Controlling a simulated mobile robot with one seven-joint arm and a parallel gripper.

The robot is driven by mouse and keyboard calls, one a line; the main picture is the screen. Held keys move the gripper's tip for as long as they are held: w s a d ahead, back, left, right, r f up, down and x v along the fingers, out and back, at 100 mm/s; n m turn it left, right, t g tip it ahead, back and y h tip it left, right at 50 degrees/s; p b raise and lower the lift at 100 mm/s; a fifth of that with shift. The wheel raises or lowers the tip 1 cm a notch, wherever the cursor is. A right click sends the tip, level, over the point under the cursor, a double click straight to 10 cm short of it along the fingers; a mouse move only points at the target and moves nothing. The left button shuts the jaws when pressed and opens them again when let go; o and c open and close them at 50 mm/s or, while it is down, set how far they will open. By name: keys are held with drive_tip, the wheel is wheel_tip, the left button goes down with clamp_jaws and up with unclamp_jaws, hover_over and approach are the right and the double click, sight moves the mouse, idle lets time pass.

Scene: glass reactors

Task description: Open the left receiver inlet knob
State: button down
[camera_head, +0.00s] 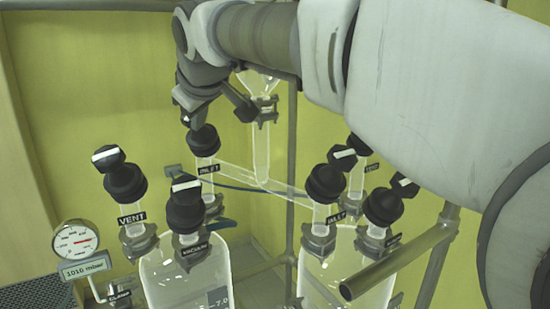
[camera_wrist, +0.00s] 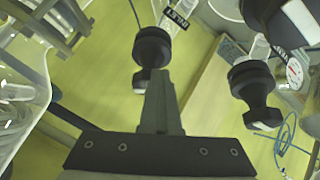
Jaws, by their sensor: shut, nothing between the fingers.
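The left receiver (camera_head: 190,275) is a clear glass vessel at the lower left of the head view. Its inlet knob (camera_head: 203,141) is black, on a glass neck above the "INLET" label (camera_head: 208,169). My gripper (camera_head: 187,121) is shut and empty at the top of this knob. In the wrist view the shut fingers (camera_wrist: 159,75) point at the inlet knob (camera_wrist: 152,47) and overlap its lower part. Whether they touch it I cannot tell. A bit of the knob's white mark shows beside the fingers; the rest of its handle is hidden.
The left receiver's vent knob (camera_head: 125,181) and vacuum knob (camera_head: 185,208) stand nearby. A pressure gauge (camera_head: 75,240) reads 1016 mbar. The right receiver (camera_head: 335,270) carries several similar knobs. Glass tubing (camera_head: 262,183) and metal rails (camera_head: 400,262) are to the right.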

drive_tip(key=shift+w+d+r, duration=0.15)
drive_tip(key=shift+d+r, duration=0.05)
drive_tip(key=shift+r, duration=0.05)
drive_tip(key=shift+w+d+r+p, duration=0.3)
drive_tip(key=shift+w+d+p, duration=0.2)
drive_tip(key=shift+p, duration=0.25)
drive_tip(key=shift+w+d+r+p, duration=0.15)
drive_tip(key=shift+w+r+p, duration=0.1)
drive_tip(key=shift+w+p, duration=0.05)
idle(0.4)
drive_tip(key=shift+d, duration=0.1)
drive_tip(key=s+r+p, duration=0.1)
drive_tip(key=r, duration=0.1)
drive_tip(key=s+r+p, duration=0.1)
drive_tip(key=s+r, duration=0.1)
drive_tip(key=r, duration=0.1)
drive_tip(key=shift+s+p, duration=0.2)
drive_tip(key=shift+p, duration=0.2)
drive_tip(key=shift+f, duration=0.1)
idle(0.4)
